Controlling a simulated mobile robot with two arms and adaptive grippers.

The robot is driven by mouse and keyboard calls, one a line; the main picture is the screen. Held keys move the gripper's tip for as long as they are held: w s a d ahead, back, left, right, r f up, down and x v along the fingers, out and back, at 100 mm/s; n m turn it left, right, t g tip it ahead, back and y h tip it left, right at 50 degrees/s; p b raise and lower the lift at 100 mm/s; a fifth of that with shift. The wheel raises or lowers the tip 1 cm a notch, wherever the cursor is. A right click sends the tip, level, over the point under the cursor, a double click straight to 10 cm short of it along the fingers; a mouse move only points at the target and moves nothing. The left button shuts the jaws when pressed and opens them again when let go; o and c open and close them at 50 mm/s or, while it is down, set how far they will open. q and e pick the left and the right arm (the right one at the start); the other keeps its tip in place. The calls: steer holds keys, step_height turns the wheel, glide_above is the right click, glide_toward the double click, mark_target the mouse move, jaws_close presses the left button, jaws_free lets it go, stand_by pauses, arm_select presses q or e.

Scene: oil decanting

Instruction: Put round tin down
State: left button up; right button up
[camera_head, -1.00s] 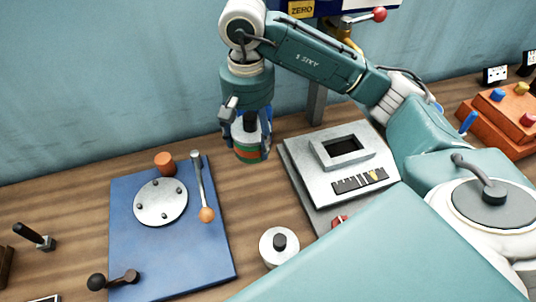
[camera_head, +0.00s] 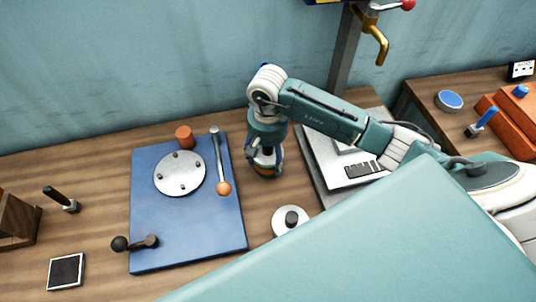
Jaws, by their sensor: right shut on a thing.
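The round tin (camera_head: 264,170) has an orange-red and green band and a pale upper part. It is upright between the fingers of my right gripper (camera_head: 265,158), which points down and is shut on it. The tin is just right of the blue plate, low at the wooden tabletop; whether its base touches the wood I cannot tell. The fingers hide part of its sides. My left gripper is not in view.
A white round piece with a black knob (camera_head: 290,221) stands in front. A grey device (camera_head: 350,172) is close right. A brass tap (camera_head: 376,38) hangs behind.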

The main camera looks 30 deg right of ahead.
steer(key=shift+f, duration=0.2)
steer(key=o, duration=1.6)
steer(key=shift+r, duration=0.1)
step_height(320, 180, up, 11)
steer(key=b, duration=0.4)
steer(key=shift+r, duration=0.55)
steer(key=shift+f, duration=0.1)
